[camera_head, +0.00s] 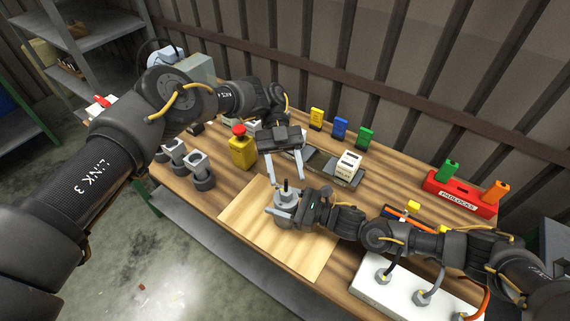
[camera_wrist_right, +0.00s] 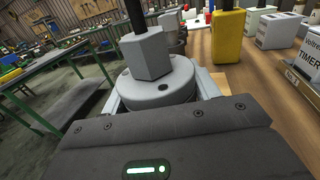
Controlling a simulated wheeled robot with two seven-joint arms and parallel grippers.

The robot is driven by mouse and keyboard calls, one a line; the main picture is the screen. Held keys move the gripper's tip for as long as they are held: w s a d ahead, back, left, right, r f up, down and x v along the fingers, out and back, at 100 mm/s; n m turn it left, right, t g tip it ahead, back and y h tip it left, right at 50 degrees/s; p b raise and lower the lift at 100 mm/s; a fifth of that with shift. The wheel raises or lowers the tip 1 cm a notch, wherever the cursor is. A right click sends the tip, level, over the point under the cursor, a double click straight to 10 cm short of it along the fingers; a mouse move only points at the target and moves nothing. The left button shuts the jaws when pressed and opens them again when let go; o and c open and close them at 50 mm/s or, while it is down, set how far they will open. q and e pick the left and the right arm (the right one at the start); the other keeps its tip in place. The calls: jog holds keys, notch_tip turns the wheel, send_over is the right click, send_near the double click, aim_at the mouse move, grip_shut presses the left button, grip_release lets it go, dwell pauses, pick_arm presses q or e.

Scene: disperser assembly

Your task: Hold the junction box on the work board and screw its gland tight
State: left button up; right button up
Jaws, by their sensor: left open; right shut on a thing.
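The junction box (camera_head: 284,205) is a round grey box near the upper edge of the pale work board (camera_head: 263,240). A grey hexagonal gland (camera_wrist_right: 147,55) stands upright on its lid, with a dark stem (camera_wrist_right: 136,14) rising from it. My right gripper (camera_head: 282,212) comes in from the right and is shut on the box, a finger on each side in the right wrist view. My left gripper (camera_head: 285,170) is open, pointing down, with its fingers spread just above the gland. I cannot tell whether its fingertips touch anything.
A yellow box with a red button (camera_head: 242,152) stands behind the board. Several grey clamp-like parts (camera_head: 200,170) stand to the left. A white timer (camera_head: 348,165) is behind right. The board's front is clear.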

pick_arm(q)
jog(key=shift+r, duration=1.1)
jog(key=shift+d, duration=0.15)
